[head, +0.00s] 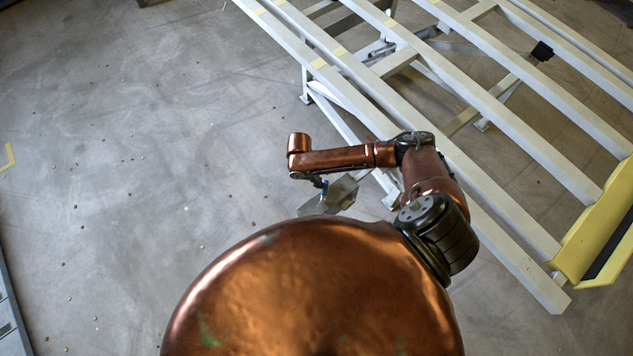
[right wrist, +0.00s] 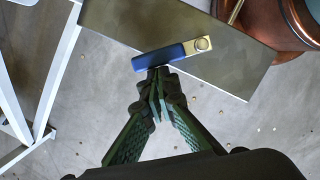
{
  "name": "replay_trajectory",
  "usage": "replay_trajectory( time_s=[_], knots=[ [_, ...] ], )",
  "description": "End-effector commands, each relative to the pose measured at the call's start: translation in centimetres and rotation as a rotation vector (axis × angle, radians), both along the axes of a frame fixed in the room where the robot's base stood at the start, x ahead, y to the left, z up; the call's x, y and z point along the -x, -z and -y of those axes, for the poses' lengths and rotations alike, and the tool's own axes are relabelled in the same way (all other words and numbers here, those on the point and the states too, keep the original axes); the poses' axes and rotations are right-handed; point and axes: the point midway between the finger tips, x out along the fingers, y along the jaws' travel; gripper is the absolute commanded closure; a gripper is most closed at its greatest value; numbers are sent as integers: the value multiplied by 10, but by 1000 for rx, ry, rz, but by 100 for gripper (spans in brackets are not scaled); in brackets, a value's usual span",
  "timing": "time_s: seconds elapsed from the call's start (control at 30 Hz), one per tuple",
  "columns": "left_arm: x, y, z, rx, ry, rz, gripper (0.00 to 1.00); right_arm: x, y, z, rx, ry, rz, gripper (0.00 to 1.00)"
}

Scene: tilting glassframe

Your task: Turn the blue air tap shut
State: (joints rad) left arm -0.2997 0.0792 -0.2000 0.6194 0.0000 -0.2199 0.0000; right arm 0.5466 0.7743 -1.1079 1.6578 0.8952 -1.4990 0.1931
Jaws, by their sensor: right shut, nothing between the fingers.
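The blue air tap (right wrist: 160,57) has a flat blue handle with a bare metal end and a round screw head. It sits on a grey metal plate (right wrist: 222,62) in the right wrist view. The handle lies nearly crosswise there, tilted slightly up to the right. My right gripper (right wrist: 157,73) is shut and empty, its fingertips right at the near edge of the blue handle; I cannot tell whether they touch. In the head view the plate (head: 340,196) shows beside the frame's leg, below my right gripper (head: 317,181), which is small and partly hidden. My left gripper is not in view.
A large pale slatted metal frame (head: 480,90) fills the upper right of the head view, with a yellow end piece (head: 595,230). Its legs stand close to my right arm. The concrete floor (head: 130,150) on the left is open, with small scattered bits.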

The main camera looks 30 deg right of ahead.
Motion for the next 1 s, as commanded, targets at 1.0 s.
replay_trajectory(
  time_s=[1.0],
  knots=[
    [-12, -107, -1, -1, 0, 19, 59, 27, -1, 34, 1, 694, -1, 100]
  ],
)
